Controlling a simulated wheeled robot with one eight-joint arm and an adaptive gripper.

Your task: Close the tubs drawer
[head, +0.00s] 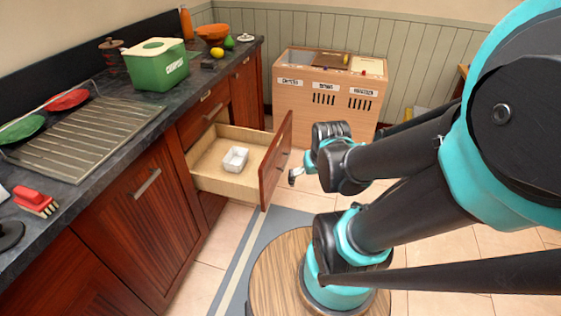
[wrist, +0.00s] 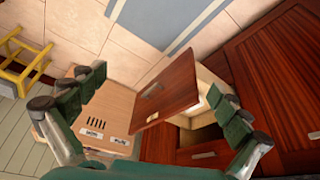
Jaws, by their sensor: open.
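The open drawer (head: 228,181) sticks out from the dark red cabinet below the counter in the head view. A small white tub (head: 235,159) stands inside it. Its reddish wooden front panel (head: 276,165) faces right, and the same panel shows in the wrist view (wrist: 170,85), with its handle (wrist: 152,89). My gripper (head: 298,172) is just right of the drawer front, apart from it as far as I can tell. In the wrist view my gripper's green fingers (wrist: 165,100) are spread wide with nothing held between them.
A wooden sorting bin (head: 330,95) stands behind, against the panelled wall. The counter (head: 100,125) holds a green compost box (head: 155,70), a dish rack and plates. A yellow stool (wrist: 22,62) shows in the wrist view. Tiled floor lies clear beside the drawer.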

